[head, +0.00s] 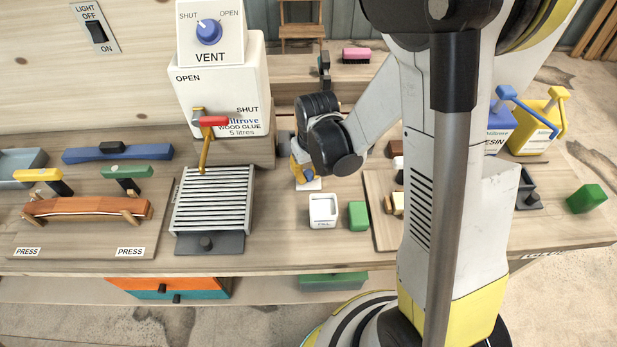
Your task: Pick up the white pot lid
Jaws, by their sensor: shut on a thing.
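My gripper (303,174) is low over the bench, just behind a small white pot (323,210) marked FILL. It is shut on a small flat white piece (313,185), which I take to be the white pot lid. Only an edge of the lid shows under the fingers, and my wrist hides part of the grip. I cannot tell whether the lid touches the bench. The pot looks open at the top.
A green block (358,215) stands right beside the pot. A slatted grey rack (212,200) and a glue container (222,95) with a red-handled tap (213,121) are to the left. A wooden board (380,222) lies to the right, partly behind my column.

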